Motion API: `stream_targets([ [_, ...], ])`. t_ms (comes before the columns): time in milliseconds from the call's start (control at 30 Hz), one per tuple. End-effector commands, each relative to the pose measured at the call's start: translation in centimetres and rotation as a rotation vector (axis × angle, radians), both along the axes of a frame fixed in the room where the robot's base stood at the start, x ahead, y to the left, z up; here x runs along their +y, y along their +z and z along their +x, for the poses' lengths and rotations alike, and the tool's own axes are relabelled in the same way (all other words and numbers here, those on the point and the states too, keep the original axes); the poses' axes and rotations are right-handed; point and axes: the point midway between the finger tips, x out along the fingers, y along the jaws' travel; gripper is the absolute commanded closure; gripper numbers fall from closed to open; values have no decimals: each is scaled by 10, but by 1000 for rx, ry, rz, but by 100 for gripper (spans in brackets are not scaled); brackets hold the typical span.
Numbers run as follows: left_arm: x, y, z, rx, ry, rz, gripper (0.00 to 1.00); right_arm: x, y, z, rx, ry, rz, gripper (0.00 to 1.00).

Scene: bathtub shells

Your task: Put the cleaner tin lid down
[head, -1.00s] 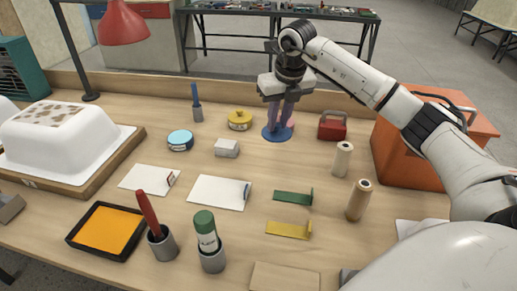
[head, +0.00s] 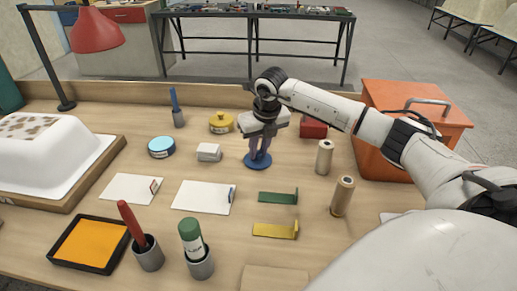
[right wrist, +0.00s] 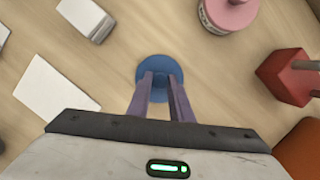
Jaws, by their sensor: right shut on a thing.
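A round blue lid (head: 257,161) is held level between the fingertips of my right gripper (head: 260,150), which points straight down. In the right wrist view the same blue lid (right wrist: 158,68) shows beyond the two shut fingers (right wrist: 160,95). I cannot tell whether the lid touches the bench or hangs just above it. An uncovered-looking blue tin (head: 161,148) with a pale blue top stands to the left, past a small white block (head: 209,152). My left gripper is not in view.
A yellow lidded tin (head: 221,123), a red box (head: 313,128) and a pink lidded tin (right wrist: 228,14) stand around. White cards (head: 203,197), green (head: 275,197) and yellow (head: 272,230) brackets lie nearer. Tan cylinders (head: 324,157) and an orange toolbox (head: 412,100) are right.

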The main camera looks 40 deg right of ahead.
Motion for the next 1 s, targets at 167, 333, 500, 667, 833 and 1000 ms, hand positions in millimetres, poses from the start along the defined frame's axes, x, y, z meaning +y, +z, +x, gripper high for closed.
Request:
stream_targets([
  [167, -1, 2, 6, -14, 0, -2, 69, 0, -4, 0, 0, 0, 0, 100],
  [333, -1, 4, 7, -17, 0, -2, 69, 0, -3, 0, 1, 0, 0, 62],
  [500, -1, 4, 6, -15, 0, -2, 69, 0, -3, 0, 1, 0, 0, 62],
  [667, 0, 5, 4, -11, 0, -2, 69, 0, 3, 0, -1, 0, 1, 62],
  [833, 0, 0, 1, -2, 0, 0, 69, 2, 29, -7, -4, 1, -1, 62],
  [1000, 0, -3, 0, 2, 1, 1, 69, 5, 65, -16, -5, 1, -1, 62],
])
